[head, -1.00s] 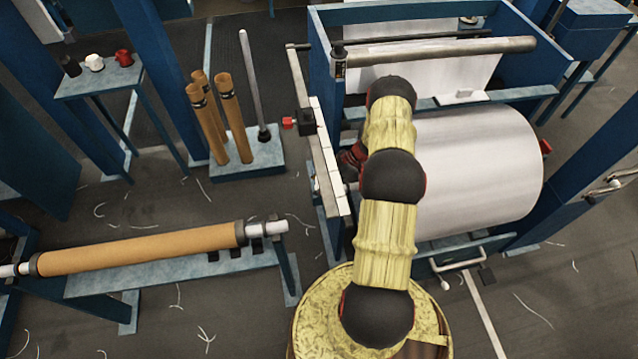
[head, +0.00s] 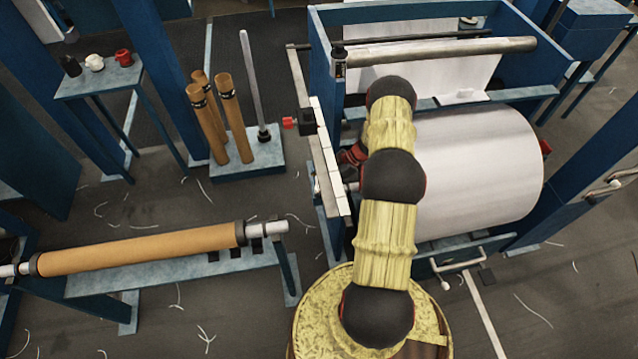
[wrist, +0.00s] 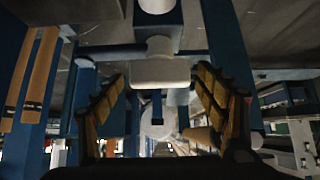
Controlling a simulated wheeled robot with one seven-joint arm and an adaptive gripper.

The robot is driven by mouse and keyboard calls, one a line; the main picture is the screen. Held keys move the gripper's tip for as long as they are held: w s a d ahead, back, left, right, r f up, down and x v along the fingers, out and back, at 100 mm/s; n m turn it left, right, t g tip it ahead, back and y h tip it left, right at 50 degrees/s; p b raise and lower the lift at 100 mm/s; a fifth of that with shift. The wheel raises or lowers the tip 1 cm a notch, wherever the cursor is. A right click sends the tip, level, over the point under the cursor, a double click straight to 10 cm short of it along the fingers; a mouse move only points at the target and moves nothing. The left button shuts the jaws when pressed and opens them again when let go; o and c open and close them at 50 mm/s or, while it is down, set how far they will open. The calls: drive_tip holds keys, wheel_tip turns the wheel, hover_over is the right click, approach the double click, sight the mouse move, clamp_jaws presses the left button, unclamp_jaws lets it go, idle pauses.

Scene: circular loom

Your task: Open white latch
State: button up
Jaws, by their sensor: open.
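In the wrist view a white rounded block, which looks like the white latch (wrist: 160,72), sits ahead between my fingers, a little above the middle of the picture. A white round stub rises from its top. My gripper (wrist: 160,95) is open, with one yellow-padded finger on each side of the block. I see no clear contact, and the depth gap cannot be told. In the head view my gripper (head: 350,156) is mostly hidden behind my arm at the left side of the loom frame, and I cannot make out the latch there.
A large pale roll (head: 480,170) lies in the blue frame (head: 318,60) right of my arm. A black block with a red knob (head: 289,122) sits on the frame's left rail. Brown tubes (head: 232,120) stand on a left stand. An orange-brown roller (head: 140,249) lies lower left.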

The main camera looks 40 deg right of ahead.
wheel_tip(320, 180, up, 10)
idle(0.6)
drive_tip(key=shift+f, duration=0.1)
idle(0.3)
